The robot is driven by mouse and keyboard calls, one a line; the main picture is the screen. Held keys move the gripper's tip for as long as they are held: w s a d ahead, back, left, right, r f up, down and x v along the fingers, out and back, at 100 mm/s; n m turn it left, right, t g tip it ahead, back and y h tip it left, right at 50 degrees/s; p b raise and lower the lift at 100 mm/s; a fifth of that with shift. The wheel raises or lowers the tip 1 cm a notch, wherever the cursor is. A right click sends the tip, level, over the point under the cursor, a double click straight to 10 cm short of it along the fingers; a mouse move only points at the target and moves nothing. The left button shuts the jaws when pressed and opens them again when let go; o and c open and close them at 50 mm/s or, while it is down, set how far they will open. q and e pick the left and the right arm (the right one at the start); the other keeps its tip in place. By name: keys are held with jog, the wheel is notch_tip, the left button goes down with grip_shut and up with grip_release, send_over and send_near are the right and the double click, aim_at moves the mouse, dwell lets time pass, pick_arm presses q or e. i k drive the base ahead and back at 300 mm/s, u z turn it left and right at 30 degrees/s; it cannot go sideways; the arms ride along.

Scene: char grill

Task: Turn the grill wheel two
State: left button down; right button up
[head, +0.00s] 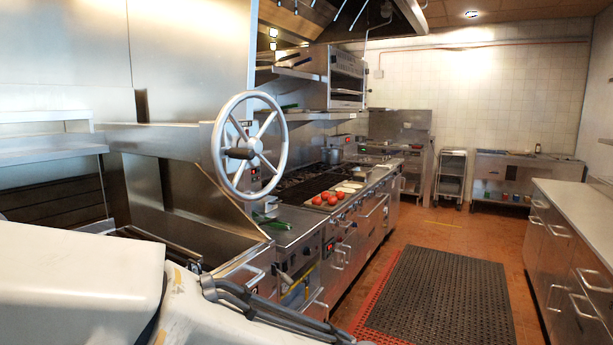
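The grill wheel (228,164) is a large silver spoked wheel with a dark handle (238,153) on its hub side. It stands upright at the left-centre of the head view, in front of the steel grill housing. My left arm comes in low from the left, and its dark grey gripper (325,332) lies below and to the right of the wheel, apart from it. Its fingers run to the bottom edge, and I cannot tell whether they are open. My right gripper is not in view.
A cooking line (330,215) with a tray of tomatoes (328,198), a green item (272,224) and a pot (332,155) runs back beyond the wheel. A dark floor mat (440,300) lies in the aisle. A counter (580,215) with drawers stands at right.

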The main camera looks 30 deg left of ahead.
aim_at(249, 147)
jog(key=u, duration=1)
jog(key=i, duration=0.3)
jog(key=u, duration=0.05)
